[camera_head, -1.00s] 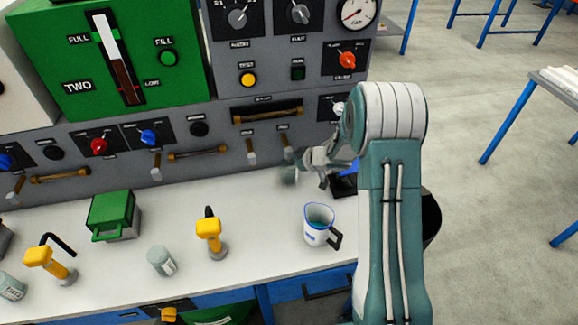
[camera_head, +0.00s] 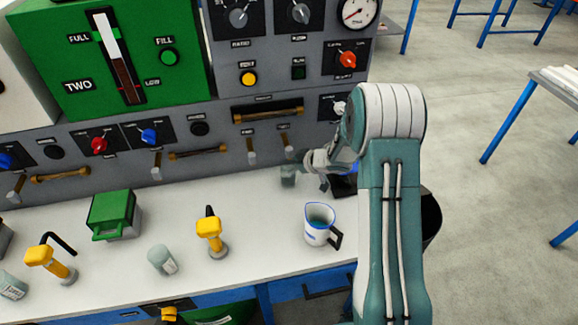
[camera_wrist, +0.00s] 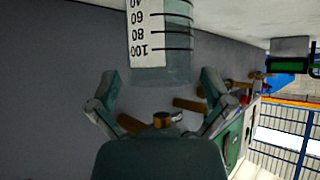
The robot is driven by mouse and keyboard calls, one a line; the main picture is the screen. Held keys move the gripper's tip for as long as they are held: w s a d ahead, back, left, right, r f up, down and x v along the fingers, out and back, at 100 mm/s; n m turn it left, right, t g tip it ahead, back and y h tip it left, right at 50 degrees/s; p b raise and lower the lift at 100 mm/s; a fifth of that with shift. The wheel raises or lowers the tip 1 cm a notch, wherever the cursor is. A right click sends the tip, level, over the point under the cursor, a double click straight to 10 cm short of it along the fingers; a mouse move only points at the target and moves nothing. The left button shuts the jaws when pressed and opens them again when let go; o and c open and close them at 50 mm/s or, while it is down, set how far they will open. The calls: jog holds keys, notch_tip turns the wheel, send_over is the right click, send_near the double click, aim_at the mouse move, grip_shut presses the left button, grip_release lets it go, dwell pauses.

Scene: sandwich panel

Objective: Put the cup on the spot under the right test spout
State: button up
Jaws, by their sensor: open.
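The cup (camera_head: 288,176) is a small translucent grey-green beaker at the back of the white counter, below the right test spout (camera_head: 285,139). In the wrist view, which is upside down, the cup (camera_wrist: 172,45) shows a white measuring scale and stands upright. My gripper (camera_head: 300,164) is beside the cup on its right. In the wrist view, my gripper (camera_wrist: 158,84) is open, with its two fingers apart and the cup ahead between them. The left test spout (camera_head: 250,151) is clear. The spot under the cup is hidden.
A white-and-blue jug (camera_head: 320,224) with a black handle stands in front of my gripper. A yellow-topped tap (camera_head: 210,230), a grey-green canister (camera_head: 162,261) and a green box (camera_head: 113,214) are further left. Panel handles (camera_head: 268,112) stick out behind. Counter between jug and tap is free.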

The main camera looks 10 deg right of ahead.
jog(key=v, duration=1.1)
jog(key=s+d+r+m+t+h, duration=0.25)
jog(key=r+h, duration=0.25)
jog(key=r, duration=0.5)
jog(key=s+d+r+m+t+h, duration=0.1)
jog(key=s+r+m+h, duration=0.15)
jog(key=r+h, duration=0.45)
jog(key=s+a+r+m+g+y, duration=0.1)
jog(key=s+a, duration=0.2)
jog(key=s, duration=0.5)
jog(key=s+a+r+m+g+y, duration=0.1)
jog(key=s+a+g+y, duration=0.1)
jog(key=s, duration=0.6)
jog(key=s+a+r+m+g+y, duration=0.1)
jog(key=s+a+m+g, duration=0.1)
jog(key=s+a, duration=0.3)
jog(key=s, duration=0.3)
jog(key=shift+s+r+y, duration=0.2)
jog(key=shift+s+y, duration=0.1)
jog(key=shift+s, duration=0.1)
